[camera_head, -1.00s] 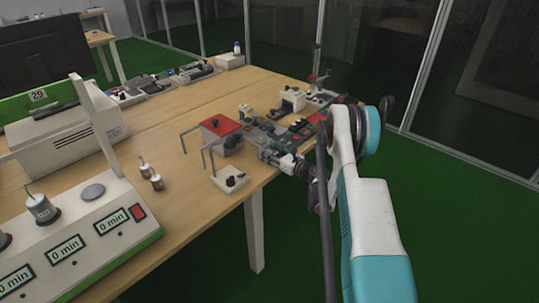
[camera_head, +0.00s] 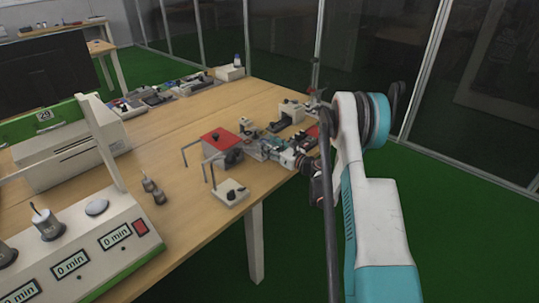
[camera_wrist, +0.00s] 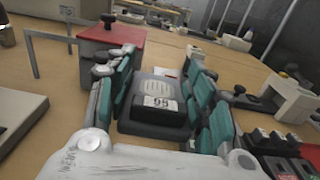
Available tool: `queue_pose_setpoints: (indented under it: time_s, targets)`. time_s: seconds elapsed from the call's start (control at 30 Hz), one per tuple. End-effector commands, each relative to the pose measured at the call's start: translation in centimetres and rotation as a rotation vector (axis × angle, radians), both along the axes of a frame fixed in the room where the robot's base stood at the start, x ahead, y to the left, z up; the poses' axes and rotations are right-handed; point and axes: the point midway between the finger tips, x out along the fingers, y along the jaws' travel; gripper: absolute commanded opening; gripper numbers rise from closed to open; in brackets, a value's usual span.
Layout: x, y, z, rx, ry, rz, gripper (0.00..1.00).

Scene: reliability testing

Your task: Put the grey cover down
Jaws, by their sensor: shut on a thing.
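My gripper (camera_head: 265,148) is over the table's right part, beside the red-topped box. In the wrist view its teal-padded fingers (camera_wrist: 162,98) stand on both sides of a dark grey piece with a numbered white label and a paler round ribbed patch on top. I take this piece to be the grey cover (camera_wrist: 155,118). The gripper is shut on it. The fingers hide its sides, and I cannot tell whether its underside touches anything. In the head view the cover is too small to make out clearly.
The red-topped box (camera_head: 219,136) stands close left of my gripper, with a white stand (camera_head: 230,193) in front. A white fixture (camera_head: 291,110) is behind; the wrist view shows black-topped blocks (camera_wrist: 272,142) at right. Bare wood (camera_head: 165,140) lies left of the red-topped box.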

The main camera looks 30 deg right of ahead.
Motion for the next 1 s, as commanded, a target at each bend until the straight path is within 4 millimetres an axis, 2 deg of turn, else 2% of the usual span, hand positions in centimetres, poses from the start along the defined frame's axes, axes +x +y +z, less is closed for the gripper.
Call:
queue_pose_setpoints:
  time_s: [0.03,0.1,0.3,0.5,0.73,0.87,1.0]
  targets:
    - [0.0,0.0,2.0,0.000,0.000,0.000,0.26]
    - [0.0,0.0,3.9,0.000,0.000,0.000,0.26]
    - [0.0,0.0,7.9,0.000,0.000,0.000,0.26]
    - [0.0,0.0,9.9,0.000,0.000,0.000,0.26]
    - [0.1,0.5,10.6,0.000,0.000,-0.003,0.26]
    - [0.5,3.2,11.7,0.001,0.001,-0.028,0.26]
    - [0.6,8.4,13.9,0.000,0.003,-0.087,0.26]
